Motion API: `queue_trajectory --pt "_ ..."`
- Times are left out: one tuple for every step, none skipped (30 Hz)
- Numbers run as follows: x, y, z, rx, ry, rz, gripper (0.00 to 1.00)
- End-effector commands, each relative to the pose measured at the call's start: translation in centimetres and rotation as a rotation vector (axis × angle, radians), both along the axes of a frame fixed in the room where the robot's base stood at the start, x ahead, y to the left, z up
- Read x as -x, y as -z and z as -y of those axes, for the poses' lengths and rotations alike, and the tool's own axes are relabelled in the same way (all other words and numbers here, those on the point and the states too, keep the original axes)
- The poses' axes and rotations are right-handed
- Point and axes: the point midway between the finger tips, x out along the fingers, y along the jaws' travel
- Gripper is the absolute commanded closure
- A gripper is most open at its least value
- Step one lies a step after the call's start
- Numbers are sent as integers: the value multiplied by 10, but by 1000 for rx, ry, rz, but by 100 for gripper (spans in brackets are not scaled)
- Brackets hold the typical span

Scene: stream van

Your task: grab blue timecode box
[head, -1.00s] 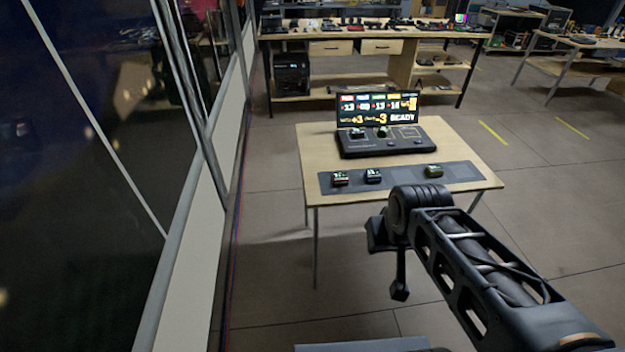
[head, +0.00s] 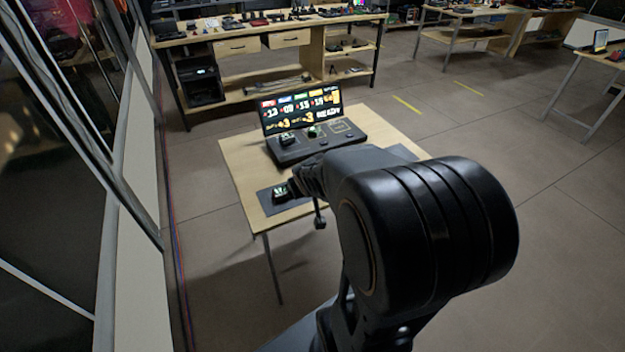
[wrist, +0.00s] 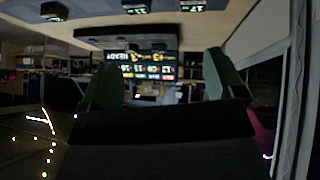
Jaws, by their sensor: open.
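Small boxes with lit displays sit on a grey mat (head: 264,203) at the table's front. In the head view only the left, dark box (head: 281,193) shows; my arm hides the others. The wrist view is upside down and shows several boxes along its top edge. The middle one (wrist: 136,7) was the bluish box in the earlier head view; its colour is hard to tell here. A greenish box (wrist: 54,11) is at left, the dark one (wrist: 193,5) at right. My gripper (wrist: 163,78) is open and empty, its fingers apart from the boxes, over the table's front.
A black console (head: 312,140) with a lit screen (head: 302,108) stands behind the mat and carries a few small boxes. A glass-panelled wall (head: 120,150) runs along the left. A long workbench (head: 250,30) is behind.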

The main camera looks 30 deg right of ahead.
Motion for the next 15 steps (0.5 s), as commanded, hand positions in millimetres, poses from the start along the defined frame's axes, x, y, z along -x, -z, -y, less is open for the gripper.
queue_trajectory --pt "-9 15 23 13 5 33 7" --pt "-15 22 33 20 -1 64 6" --pt "-22 31 47 24 -10 104 6" --pt "-25 39 56 24 -18 132 6" --pt "-27 46 64 20 -26 161 6" --pt "-30 55 73 13 -37 197 6" --pt "-31 61 79 6 -45 224 6" --pt "-31 67 85 -3 -53 250 6" --pt "-30 75 91 -19 -61 281 6" --pt "-29 79 95 -30 -68 304 6" --pt "-29 84 98 -41 -74 326 6" --pt "-27 89 101 -55 -80 352 6" --pt "-26 92 104 -65 -83 371 6" --pt "-25 95 105 -74 -87 386 6" --pt "-24 98 107 -84 -91 404 6"
